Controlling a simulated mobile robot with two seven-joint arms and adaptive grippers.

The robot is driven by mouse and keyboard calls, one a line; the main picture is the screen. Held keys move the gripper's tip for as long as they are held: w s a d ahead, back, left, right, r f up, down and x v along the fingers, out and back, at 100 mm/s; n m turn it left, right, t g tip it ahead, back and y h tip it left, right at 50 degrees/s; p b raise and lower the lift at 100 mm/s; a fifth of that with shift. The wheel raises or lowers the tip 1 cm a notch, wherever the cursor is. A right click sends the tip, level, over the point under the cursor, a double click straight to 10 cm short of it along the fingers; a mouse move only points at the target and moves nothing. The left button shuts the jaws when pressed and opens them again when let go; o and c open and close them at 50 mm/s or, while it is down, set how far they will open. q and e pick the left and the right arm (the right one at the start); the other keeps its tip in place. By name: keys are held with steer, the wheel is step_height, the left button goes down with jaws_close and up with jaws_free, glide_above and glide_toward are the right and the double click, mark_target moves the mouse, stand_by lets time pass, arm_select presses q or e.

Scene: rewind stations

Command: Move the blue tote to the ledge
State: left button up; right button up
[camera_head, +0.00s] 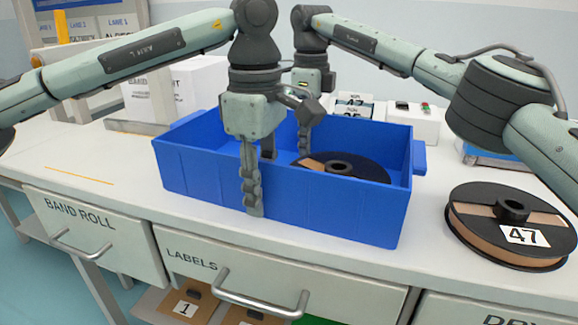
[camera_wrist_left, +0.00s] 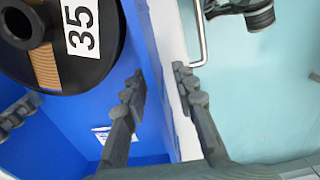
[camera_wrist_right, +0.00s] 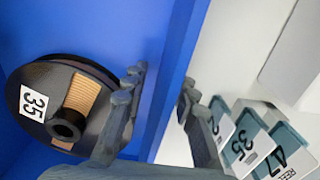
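The blue tote (camera_head: 320,205) stands on the white counter, upright, with a black reel (camera_head: 352,165) inside it. That reel shows label 35 in the left wrist view (camera_wrist_left: 82,30) and right wrist view (camera_wrist_right: 35,103). My left gripper (camera_head: 258,175) straddles the tote's near wall, one finger inside and one outside. In the left wrist view its fingers (camera_wrist_left: 162,85) are apart with the wall between them. My right gripper (camera_wrist_right: 161,85) straddles the far wall, fingers apart; in the head view the tote partly hides it. I cannot tell which surface is the ledge.
A black reel labelled 47 (camera_head: 512,225) lies on the counter right of the tote. Numbered cards (camera_wrist_right: 250,145) stand behind the far wall. A white box (camera_head: 195,90) is at the back left. Drawers (camera_head: 95,235) form the counter's front. Some counter (camera_head: 75,150) left of the tote is clear.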

arm_select(q)
steer(key=shift+c, duration=0.4)
arm_select(e)
steer(key=shift+c, duration=0.4)
arm_select(q)
jaws_close()
arm_select(e)
jaws_close()
arm_select(q)
steer(key=shift+r, duration=0.1)
arm_select(e)
steer(key=shift+r, duration=0.1)
